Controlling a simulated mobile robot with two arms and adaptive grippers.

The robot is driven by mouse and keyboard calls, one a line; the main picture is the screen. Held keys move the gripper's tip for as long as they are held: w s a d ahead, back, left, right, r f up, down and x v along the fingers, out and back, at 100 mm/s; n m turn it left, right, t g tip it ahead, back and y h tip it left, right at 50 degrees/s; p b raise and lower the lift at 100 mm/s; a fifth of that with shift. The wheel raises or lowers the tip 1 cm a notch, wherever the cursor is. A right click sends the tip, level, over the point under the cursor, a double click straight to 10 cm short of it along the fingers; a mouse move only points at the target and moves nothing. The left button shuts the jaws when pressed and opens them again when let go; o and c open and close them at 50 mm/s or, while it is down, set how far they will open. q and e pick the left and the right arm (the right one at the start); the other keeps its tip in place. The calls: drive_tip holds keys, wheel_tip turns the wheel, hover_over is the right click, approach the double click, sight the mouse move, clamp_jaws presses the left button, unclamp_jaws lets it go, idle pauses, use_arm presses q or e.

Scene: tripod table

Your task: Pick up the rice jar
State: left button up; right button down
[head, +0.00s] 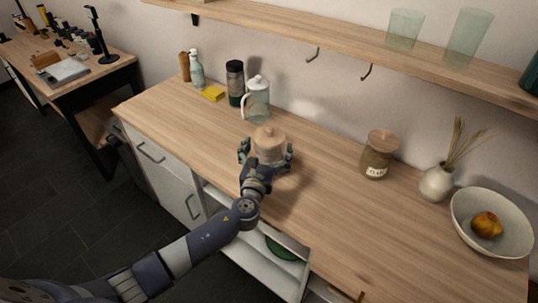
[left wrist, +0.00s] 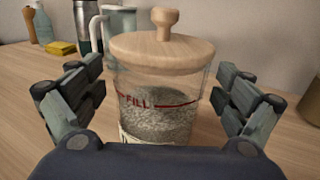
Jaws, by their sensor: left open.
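A glass jar with a wooden knobbed lid (head: 269,140) stands upright on the wooden counter. In the left wrist view the jar (left wrist: 160,105) shows pale grains, a red fill line and a label mostly cut off, so its name cannot be read. My left gripper (head: 265,155) is open with one finger on each side of this jar. In the left wrist view the gripper's fingers (left wrist: 155,100) show gaps to the glass. Another lidded jar (head: 377,155) with a white label stands to the right on the counter. My right gripper is not in view.
A glass pitcher (head: 257,100) and a dark tumbler (head: 235,83) stand just behind. A yellow sponge (head: 212,93) and bottle (head: 196,68) are at back left. A vase (head: 437,183) and bowl (head: 470,238) stand right. A shelf (head: 330,35) hangs above. The counter between jars is clear.

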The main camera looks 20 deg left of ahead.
use_arm(q)
drive_tip(key=shift+w, duration=0.75)
drive_tip(key=shift+s, duration=0.1)
drive_tip(key=shift+c, duration=0.3)
drive_tip(key=c, duration=1.4)
drive_tip(key=shift+a+r, duration=0.1)
drive_tip(key=shift+c, duration=1.1)
